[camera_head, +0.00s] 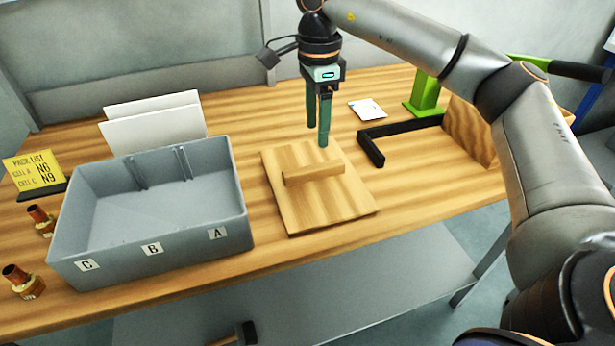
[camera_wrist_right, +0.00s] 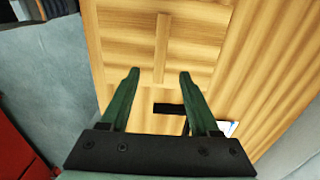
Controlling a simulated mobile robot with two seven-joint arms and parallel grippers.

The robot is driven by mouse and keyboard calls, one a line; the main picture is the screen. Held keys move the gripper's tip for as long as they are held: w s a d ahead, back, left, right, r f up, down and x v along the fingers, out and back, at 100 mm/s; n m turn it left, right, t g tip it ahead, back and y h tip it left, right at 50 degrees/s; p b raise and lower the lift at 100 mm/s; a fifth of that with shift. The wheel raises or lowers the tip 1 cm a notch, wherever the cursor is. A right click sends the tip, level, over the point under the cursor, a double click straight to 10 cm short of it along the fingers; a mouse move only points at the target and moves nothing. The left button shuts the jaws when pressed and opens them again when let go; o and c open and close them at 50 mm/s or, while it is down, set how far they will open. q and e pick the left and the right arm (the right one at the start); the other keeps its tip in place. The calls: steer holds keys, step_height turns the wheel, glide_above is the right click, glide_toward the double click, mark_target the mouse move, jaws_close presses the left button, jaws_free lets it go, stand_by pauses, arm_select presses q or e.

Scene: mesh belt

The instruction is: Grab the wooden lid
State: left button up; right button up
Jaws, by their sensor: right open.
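The wooden lid (camera_head: 330,205) is a flat square board with a raised bar handle (camera_head: 314,174) across its middle. It lies on the wooden table, right of the grey bin. My right gripper (camera_head: 320,140) points down above the lid's far edge, its green fingers apart and empty. In the right wrist view, the open fingers (camera_wrist_right: 160,80) reach toward the lid (camera_wrist_right: 195,50), and the handle (camera_wrist_right: 161,48) stands ahead between them, not touched. My left gripper is not in view.
A grey bin (camera_head: 150,250) labelled C, B, A stands left of the lid. A yellow pick list sign (camera_head: 36,172) and brass fittings (camera_head: 38,218) are farther left. A black L-shaped bar (camera_head: 400,128), a white card (camera_head: 367,110) and a green stand (camera_head: 425,95) lie right and behind.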

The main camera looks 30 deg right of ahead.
mark_target(314, 167)
step_height(314, 167, down, 10)
steer(key=shift+w+a+r, duration=0.1)
steer(key=shift+a+r, duration=0.05)
stand_by(0.3)
jaws_close()
stand_by(0.4)
